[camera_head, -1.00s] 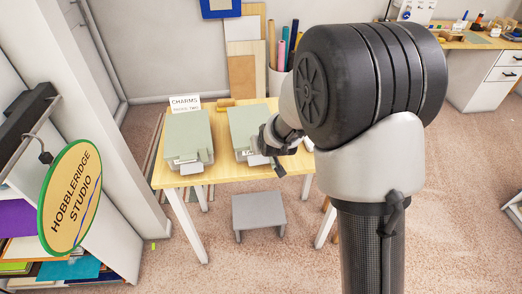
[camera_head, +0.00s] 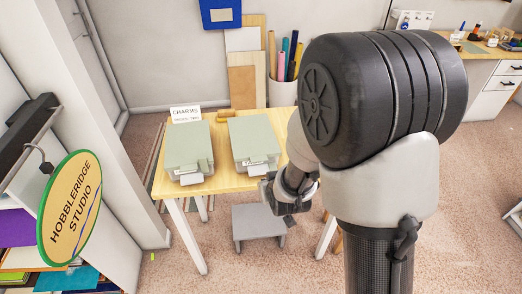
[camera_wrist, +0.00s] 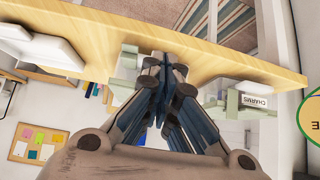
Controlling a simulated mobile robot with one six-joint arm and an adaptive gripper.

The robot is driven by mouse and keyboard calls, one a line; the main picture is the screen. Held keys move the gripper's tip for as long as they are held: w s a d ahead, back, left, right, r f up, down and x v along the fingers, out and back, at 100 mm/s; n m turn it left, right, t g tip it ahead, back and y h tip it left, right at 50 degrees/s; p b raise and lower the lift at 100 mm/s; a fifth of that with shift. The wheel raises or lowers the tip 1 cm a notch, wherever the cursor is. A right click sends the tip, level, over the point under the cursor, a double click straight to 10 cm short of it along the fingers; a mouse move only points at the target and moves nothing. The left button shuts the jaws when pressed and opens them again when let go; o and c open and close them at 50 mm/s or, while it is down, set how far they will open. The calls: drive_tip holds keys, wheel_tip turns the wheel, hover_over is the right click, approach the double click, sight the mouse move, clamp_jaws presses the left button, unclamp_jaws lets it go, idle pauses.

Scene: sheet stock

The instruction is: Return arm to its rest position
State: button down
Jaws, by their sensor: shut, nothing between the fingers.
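My gripper (camera_head: 277,197) is in front of the table's front edge, below and beside the right green-grey box. In the wrist view my gripper (camera_wrist: 161,65) has its fingers together with nothing between them. My own arm hides part of the table's right side in the head view. Two closed green-grey boxes, a left box (camera_head: 188,146) and a right box (camera_head: 253,138), sit on the light wooden table (camera_head: 222,184).
A grey step stool (camera_head: 258,219) stands on the carpet under the table's front. Rolled tubes stand in a white bin (camera_head: 282,91) behind the table. A white drawer desk (camera_head: 490,92) is at the far right.

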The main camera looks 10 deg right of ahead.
drive_tip(key=s+d+r+g, duration=0.1)
drive_tip(key=s+d+r, duration=0.1)
drive_tip(key=s+r, duration=0.65)
drive_tip(key=s+d+r+g, duration=0.2)
drive_tip(key=s+r, duration=0.6)
drive_tip(key=r, duration=0.1)
drive_tip(key=s+r+g, duration=0.1)
drive_tip(key=s+r, duration=0.1)
drive_tip(key=s, duration=0.8)
drive_tip(key=shift+s+d+r+m+h, duration=0.2)
drive_tip(key=shift+d+r+m+h, duration=0.1)
drive_tip(key=shift+d+m, duration=0.15)
